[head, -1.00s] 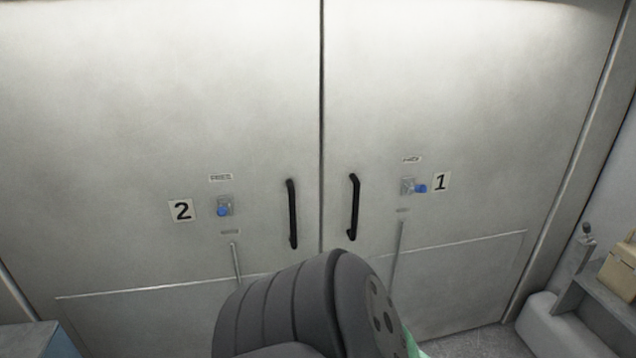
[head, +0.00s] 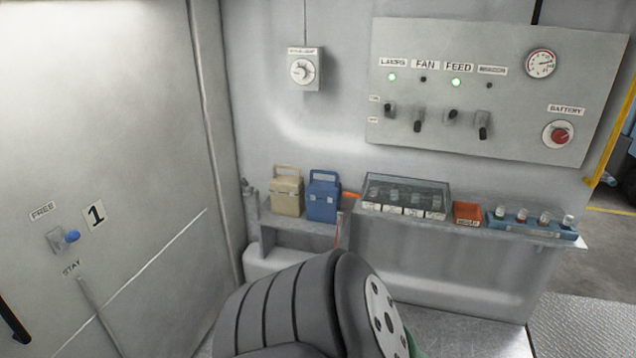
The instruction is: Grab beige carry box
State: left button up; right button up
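The beige carry box (head: 285,194) stands upright on a grey shelf against the wall, left of centre in the head view. It has a handle on top. A blue carry box (head: 323,198) stands close to its right. Neither of my grippers shows in the head view. A dark grey ribbed part of my own body fills the bottom middle, below and in front of the shelf.
The shelf (head: 299,230) continues right into a ledge with a clear-lidded case (head: 405,193), an orange-red bin (head: 467,214) and a blue rack (head: 532,222) of small jars. A switch panel (head: 497,90) hangs above. A door (head: 100,170) marked 1 is at left.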

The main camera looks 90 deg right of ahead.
aim_at(288, 192)
jog(key=z, duration=2.6)
jog(key=i+l, duration=0.15)
jog(key=i, duration=0.35)
jog(key=i+l, duration=0.1)
jog(key=i, duration=0.4)
